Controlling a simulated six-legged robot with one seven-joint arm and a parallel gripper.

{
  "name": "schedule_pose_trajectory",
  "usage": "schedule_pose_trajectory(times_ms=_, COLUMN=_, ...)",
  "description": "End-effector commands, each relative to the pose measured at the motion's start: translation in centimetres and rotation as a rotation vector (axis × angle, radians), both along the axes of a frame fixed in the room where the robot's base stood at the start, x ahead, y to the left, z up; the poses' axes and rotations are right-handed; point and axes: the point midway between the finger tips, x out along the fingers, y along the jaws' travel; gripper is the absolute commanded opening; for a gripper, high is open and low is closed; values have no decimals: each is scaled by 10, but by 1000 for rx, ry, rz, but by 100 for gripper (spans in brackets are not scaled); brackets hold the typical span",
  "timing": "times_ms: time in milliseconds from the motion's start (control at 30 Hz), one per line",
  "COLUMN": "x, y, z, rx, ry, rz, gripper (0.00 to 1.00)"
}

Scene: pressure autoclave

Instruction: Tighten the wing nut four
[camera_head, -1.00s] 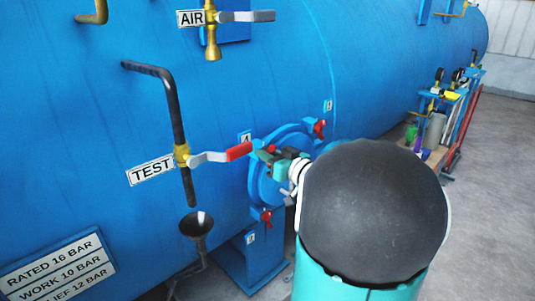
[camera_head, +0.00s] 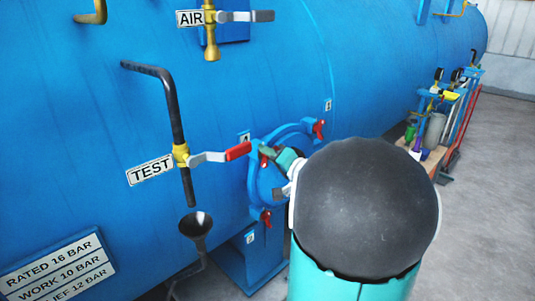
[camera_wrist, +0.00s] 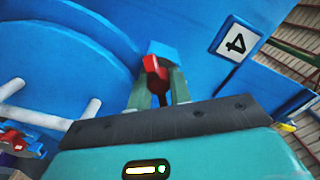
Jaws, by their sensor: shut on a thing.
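Wing nut four is red and sits between the two grey-green fingers of my gripper (camera_wrist: 157,88) in the wrist view, beside the white label "4" (camera_wrist: 234,40). The red part of wing nut four (camera_wrist: 152,64) shows above the fingers, against a blue lug. My gripper is shut on it. In the head view my gripper (camera_head: 266,151) reaches the upper left rim of the round blue hatch (camera_head: 264,190), and the nut is mostly hidden there. Other red wing nuts show at the hatch's upper right (camera_head: 319,129) and lower left (camera_head: 265,217).
The red-handled TEST valve lever (camera_head: 238,151) ends close to my gripper's left. A black funnel (camera_head: 196,226) stands below it. White hatch handles (camera_wrist: 82,122) show left in the wrist view. A loaded cart (camera_head: 440,125) stands at the back right; the floor on the right is clear.

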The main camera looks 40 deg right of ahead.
Motion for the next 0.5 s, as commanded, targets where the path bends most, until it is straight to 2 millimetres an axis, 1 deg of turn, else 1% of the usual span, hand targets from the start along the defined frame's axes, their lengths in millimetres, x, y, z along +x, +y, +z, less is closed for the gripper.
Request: schedule_pose_trajectory(times_ms=500, x=0, y=-1, z=-2, rx=488, ry=14, rz=0, gripper=0)
